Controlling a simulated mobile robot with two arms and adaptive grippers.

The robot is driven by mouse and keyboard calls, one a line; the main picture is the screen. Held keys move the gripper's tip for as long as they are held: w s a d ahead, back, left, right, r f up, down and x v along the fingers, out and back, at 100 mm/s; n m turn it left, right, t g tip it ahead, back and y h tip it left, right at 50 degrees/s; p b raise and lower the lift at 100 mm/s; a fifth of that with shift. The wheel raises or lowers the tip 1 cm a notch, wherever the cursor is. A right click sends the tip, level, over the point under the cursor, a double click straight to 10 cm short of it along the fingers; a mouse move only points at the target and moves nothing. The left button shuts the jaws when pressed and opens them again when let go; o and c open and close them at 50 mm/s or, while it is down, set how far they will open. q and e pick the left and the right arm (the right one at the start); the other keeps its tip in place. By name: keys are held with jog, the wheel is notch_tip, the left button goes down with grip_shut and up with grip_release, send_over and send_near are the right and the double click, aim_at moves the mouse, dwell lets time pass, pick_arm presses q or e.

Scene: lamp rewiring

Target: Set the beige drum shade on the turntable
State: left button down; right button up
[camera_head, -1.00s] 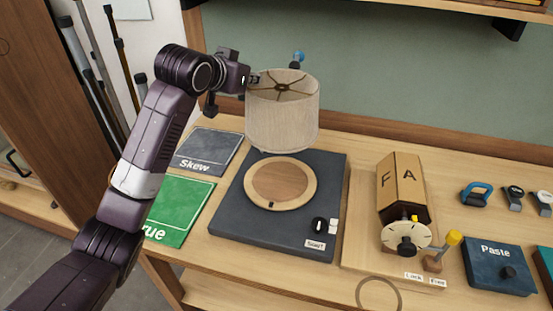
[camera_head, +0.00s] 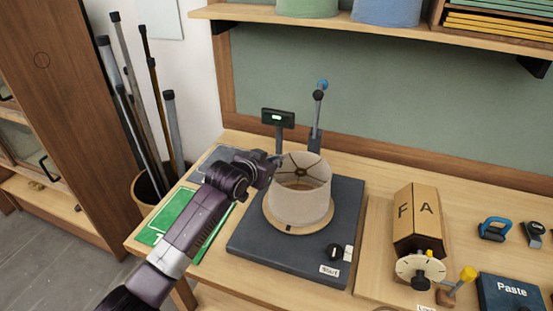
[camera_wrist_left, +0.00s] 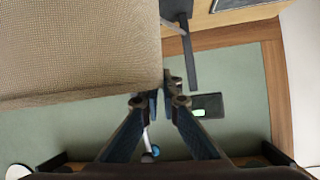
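The beige drum shade (camera_head: 300,203) is upright over the turntable (camera_head: 267,222), looking seated on it or just above it. Only the turntable's pale wooden rim shows around the shade's bottom; its middle is hidden. My left gripper (camera_head: 279,159) is at the shade's upper left rim and looks shut on it. In the left wrist view the shade (camera_wrist_left: 75,50) fills the upper left, its edge reaching the close-set fingertips of my left gripper (camera_wrist_left: 162,94). My right gripper is not in view.
Behind are a small display (camera_head: 278,118) and a blue-tipped lever (camera_head: 318,95). A wooden lettered block (camera_head: 417,215) stands right. A green mat (camera_head: 172,218) lies left. A shelf (camera_head: 375,28) hangs above.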

pick_arm(q)
jog(key=shift+f, duration=0.5)
jog(key=c, duration=2.2)
grip_release()
jog(key=shift+o, duration=0.2)
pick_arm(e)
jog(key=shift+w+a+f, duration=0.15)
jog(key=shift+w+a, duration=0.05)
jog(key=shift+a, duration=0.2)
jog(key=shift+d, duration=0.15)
pick_arm(q)
jog(key=shift+s+r, duration=0.1)
jog(key=shift+r, duration=0.45)
jog(key=b+v, duration=0.2)
jog(key=v, duration=0.9)
jog(key=shift+s+r, duration=0.2)
jog(key=shift+s, duration=0.1)
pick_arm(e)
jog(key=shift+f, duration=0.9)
pick_arm(q)
jog(key=shift+a, duration=0.1)
